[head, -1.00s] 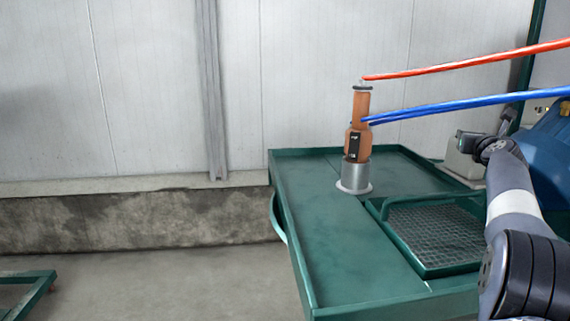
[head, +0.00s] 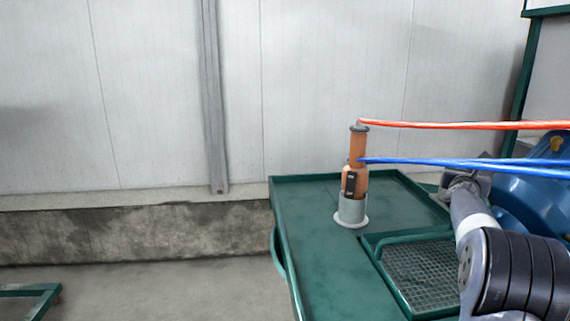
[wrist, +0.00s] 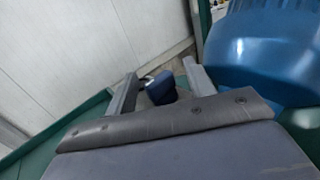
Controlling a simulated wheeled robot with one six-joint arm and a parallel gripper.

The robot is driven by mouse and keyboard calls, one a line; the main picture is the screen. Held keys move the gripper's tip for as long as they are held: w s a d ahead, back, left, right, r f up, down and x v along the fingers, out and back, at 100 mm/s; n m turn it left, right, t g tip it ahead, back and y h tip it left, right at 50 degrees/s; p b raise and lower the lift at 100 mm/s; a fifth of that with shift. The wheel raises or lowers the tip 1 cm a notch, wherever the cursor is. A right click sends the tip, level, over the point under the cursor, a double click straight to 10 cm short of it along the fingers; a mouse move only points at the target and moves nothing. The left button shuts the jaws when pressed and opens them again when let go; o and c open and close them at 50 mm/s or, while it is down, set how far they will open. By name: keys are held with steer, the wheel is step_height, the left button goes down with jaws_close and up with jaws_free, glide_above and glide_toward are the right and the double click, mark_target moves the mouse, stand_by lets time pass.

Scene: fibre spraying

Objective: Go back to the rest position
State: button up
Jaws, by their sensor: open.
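My gripper (head: 467,181) is at the right in the head view, beside the blue drum-like body and apart from the orange tool; my arm partly hides the area around it. In the wrist view its two fingers stand apart (wrist: 160,86), with a dark blue object (wrist: 161,89) visible beyond the gap. The gripper is open and seems to hold nothing. The orange spray tool (head: 358,147) stands upright in a grey round holder (head: 351,210) on the green table (head: 325,250).
A red hose (head: 450,125) and blue hoses (head: 430,161) run right from the tool, above my arm. A sunken grid tray (head: 420,275) lies in the table. The blue body (head: 535,200) fills the right; it also shows in the wrist view (wrist: 262,55).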

steer(key=shift+r+m+g+h+p, duration=0.2)
steer(key=shift+m+g+h+p, duration=1.05)
steer(key=shift+p, duration=3.8)
steer(key=shift+f+h+p, duration=0.25)
steer(key=shift+h+p, duration=0.1)
steer(key=shift+p, duration=0.55)
